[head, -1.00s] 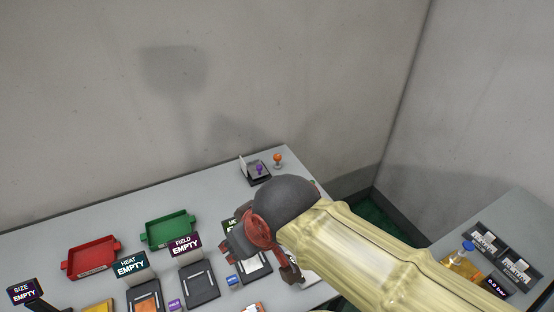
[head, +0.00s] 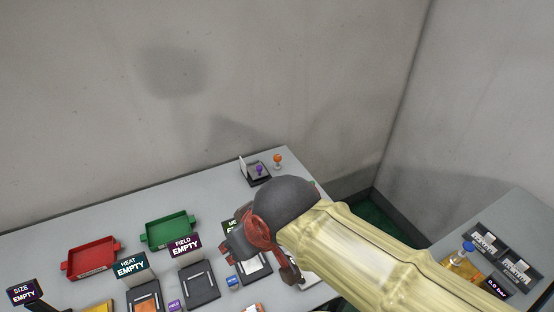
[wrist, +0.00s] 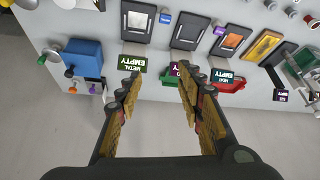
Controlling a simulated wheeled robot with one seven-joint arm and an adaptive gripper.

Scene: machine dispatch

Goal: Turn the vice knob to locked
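No label reading "vice" is legible, so I cannot tell for sure which knob is the vice knob. At the back right end of the bench are an orange knob (head: 278,158) and a purple knob (head: 258,169) on a dark base. In the wrist view, an orange knob (wrist: 70,90) and a purple knob (wrist: 92,89) lie beside a blue block (wrist: 85,58). My gripper (wrist: 158,82) is open and empty, its two fingers apart above the bench edge near the METAL sign (wrist: 132,64).
Red tray (head: 90,258) and green tray (head: 170,231) stand at the back of the bench. HEAT sign (head: 131,266) and FIELD sign (head: 184,246) both read EMPTY, above dark pads. A second bench (head: 505,215) at right holds a bottle and a display.

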